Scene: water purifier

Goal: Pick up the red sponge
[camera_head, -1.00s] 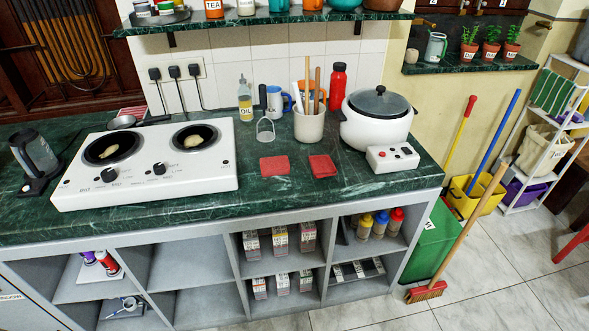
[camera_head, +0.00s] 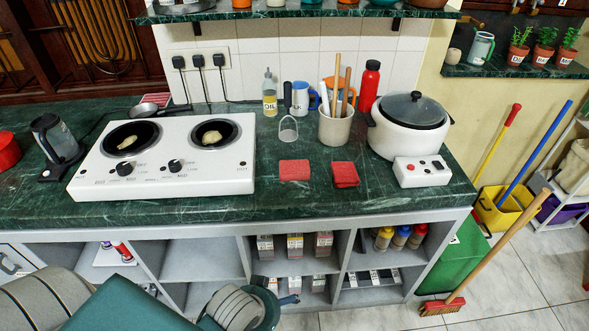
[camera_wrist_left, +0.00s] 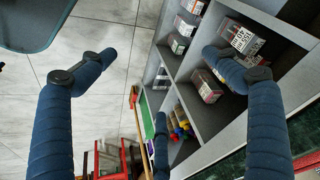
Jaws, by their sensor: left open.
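Two flat red pieces lie side by side on the green counter (camera_head: 270,208) in the head view. The left one is a plain rectangular red sponge (camera_head: 294,170). The right one (camera_head: 345,174) looks more like a folded red cloth; I cannot be sure which is which. Parts of my left arm show at the bottom of the head view, below the counter edge. My left gripper (camera_wrist_left: 160,55) shows in the left wrist view with its blue fingers spread apart and nothing between them. It faces the shelves and floor, away from both red pieces. My right gripper is not in view.
A white two-burner hob (camera_head: 165,165) stands left of the red pieces. A white cooker (camera_head: 410,125) stands to the right. A utensil pot (camera_head: 335,128) and an oil bottle (camera_head: 269,95) stand behind. The counter's front strip is clear.

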